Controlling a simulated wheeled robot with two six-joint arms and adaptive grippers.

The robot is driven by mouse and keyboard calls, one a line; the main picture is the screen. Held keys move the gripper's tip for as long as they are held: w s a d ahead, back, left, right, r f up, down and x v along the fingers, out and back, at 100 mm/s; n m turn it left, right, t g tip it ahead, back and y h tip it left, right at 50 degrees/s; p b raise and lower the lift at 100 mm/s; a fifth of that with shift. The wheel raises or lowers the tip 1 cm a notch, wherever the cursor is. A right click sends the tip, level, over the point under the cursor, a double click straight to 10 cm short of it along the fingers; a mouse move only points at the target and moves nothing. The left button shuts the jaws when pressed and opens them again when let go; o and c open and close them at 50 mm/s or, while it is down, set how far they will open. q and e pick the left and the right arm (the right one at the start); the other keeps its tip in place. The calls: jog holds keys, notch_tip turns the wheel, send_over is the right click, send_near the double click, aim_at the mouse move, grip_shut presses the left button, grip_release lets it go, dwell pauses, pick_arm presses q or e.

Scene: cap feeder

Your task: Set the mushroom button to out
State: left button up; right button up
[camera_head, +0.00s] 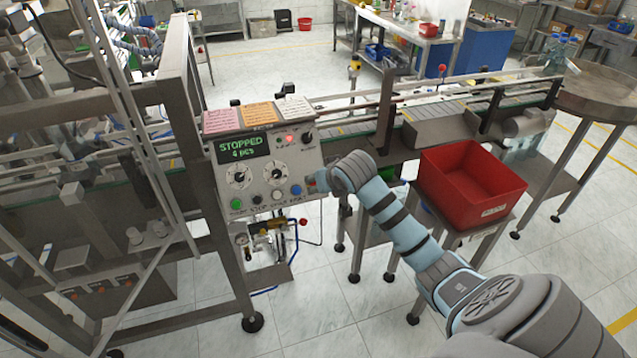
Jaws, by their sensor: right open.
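The grey control panel (268,165) stands left of centre, with a green display (240,146) that reads "STOPPED 4 pcs". Along its lower edge is a row of buttons: green (236,203), black, pale and blue (296,190). My right gripper (321,182) is at the right end of this row, close to the panel's lower right corner. It is open, its fingers small and mostly hidden by the wrist. The mushroom button is not clearly visible; the gripper covers that corner, so I cannot tell whether it is in or out. My left gripper is not in view.
Two dials (239,176) and a lit red lamp (289,139) are on the panel. A red bin (472,183) stands right of my right arm. The conveyor (440,108) runs behind. A metal frame (205,170) stands at the left. Open floor lies in front.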

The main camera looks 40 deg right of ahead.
send_over(318, 199)
notch_tip(318, 199, down, 4)
jog(key=shift+f, duration=0.1)
grip_shut()
